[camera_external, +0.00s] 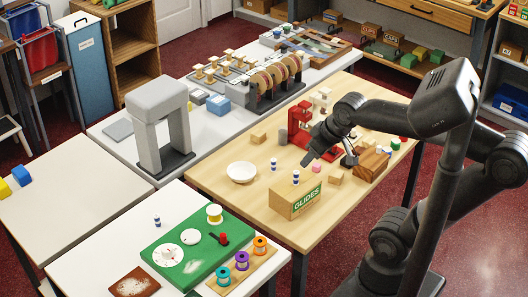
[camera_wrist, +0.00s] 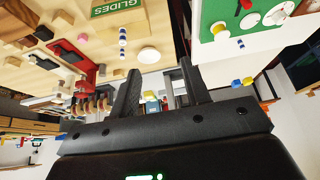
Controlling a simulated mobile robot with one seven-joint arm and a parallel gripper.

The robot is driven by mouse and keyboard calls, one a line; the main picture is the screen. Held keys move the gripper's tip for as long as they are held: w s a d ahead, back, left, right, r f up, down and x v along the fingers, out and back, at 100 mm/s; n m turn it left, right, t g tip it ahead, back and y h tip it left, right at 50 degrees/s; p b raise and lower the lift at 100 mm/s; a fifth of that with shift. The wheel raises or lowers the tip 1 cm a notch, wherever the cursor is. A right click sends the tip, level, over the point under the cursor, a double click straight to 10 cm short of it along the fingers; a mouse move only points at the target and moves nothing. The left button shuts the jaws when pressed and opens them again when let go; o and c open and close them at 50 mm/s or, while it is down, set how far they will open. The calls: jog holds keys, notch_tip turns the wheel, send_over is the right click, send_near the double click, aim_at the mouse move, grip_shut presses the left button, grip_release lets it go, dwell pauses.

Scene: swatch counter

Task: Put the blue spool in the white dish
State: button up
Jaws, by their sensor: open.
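Two small blue-and-white spools stand upright on the wooden table, one (camera_external: 273,164) near the dish and one (camera_external: 295,177) by the GLIDES box; blue-and-white spools also show in the wrist view (camera_wrist: 122,42). I cannot tell which is the task's blue spool. The white dish (camera_external: 241,173) sits left of them and looks empty; it shows in the wrist view too (camera_wrist: 149,55). My gripper (camera_external: 310,155) is above the wooden table, right of the dish. In the wrist view my gripper (camera_wrist: 159,68) has its fingers apart with nothing held between them.
The GLIDES box (camera_external: 296,201) stands at the table's front edge. A red stand (camera_external: 300,128) and wooden blocks (camera_external: 371,164) are near my arm. Another blue-and-white spool (camera_external: 157,220) stands on the white table beside a green board (camera_external: 178,240). A rack (camera_external: 240,268) holds coloured spools.

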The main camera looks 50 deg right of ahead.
jog(key=w+a, duration=0.5)
jog(key=w, duration=0.6)
jog(key=n+g+y, duration=0.1)
jog(key=n, duration=0.2)
send_near(157, 216)
jog(key=x, duration=0.4)
jog(key=shift+w+a+f, duration=0.15)
jog(key=shift+w+f, duration=0.05)
jog(key=shift+f, duration=0.05)
jog(key=shift+x, duration=3.15)
grip_shut()
